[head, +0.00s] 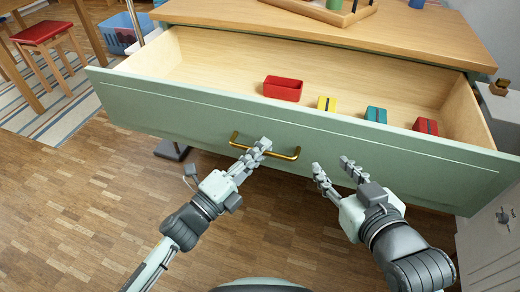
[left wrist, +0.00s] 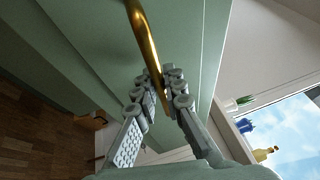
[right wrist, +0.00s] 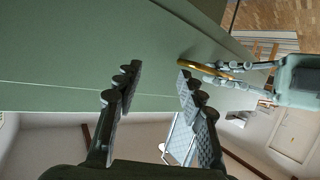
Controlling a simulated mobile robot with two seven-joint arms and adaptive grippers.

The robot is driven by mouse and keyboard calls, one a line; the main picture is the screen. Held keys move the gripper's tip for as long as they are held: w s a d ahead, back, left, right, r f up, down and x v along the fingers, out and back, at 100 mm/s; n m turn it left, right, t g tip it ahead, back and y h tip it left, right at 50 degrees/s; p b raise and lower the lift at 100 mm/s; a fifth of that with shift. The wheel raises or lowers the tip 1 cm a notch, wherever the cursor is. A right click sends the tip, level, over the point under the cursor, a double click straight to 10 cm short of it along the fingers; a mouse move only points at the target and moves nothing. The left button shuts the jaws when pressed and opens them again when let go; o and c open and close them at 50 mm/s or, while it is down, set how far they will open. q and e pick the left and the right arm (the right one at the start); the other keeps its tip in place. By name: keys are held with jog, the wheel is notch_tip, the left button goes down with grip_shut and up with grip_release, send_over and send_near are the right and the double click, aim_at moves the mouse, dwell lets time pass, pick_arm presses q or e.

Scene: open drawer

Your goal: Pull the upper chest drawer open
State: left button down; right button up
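The upper drawer (head: 190,112), with a pale green front and wooden inside, stands far out from the chest. Its brass bar handle (head: 286,155) is on the front; it also shows in the left wrist view (left wrist: 146,38) and the right wrist view (right wrist: 205,70). My left gripper (head: 263,146) is at the handle's middle, with the bar between its fingers, which look closed on it in the left wrist view (left wrist: 162,80). My right gripper (head: 331,164) is open and empty, right of the handle and close to the drawer front.
The chest's wooden top (head: 400,30) holds a tray. A red stool (head: 43,33) and blue crate (head: 118,35) stand at left.

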aim_at(268, 134)
dwell(0.4)
pick_arm(q)
jog(key=w, duration=0.1)
jog(key=w+d, duration=0.1)
jog(key=w, duration=0.3)
jog(key=shift+w+d, duration=0.15)
jog(key=shift+d, duration=0.15)
jog(key=shift+w+d, duration=0.1)
jog(key=shift+w, duration=0.1)
pick_arm(e)
jog(key=shift+w+a+r+t+y, duration=0.2)
jog(key=shift+a+r+t+y, duration=0.15)
jog(key=shift+a+r, duration=0.3)
jog(key=shift+d+r, duration=0.1)
pick_arm(q)
jog(key=c, duration=1.6)
grip_release()
jog(key=shift+s, duration=0.1)
pick_arm(e)
jog(key=shift+d, duration=0.1)
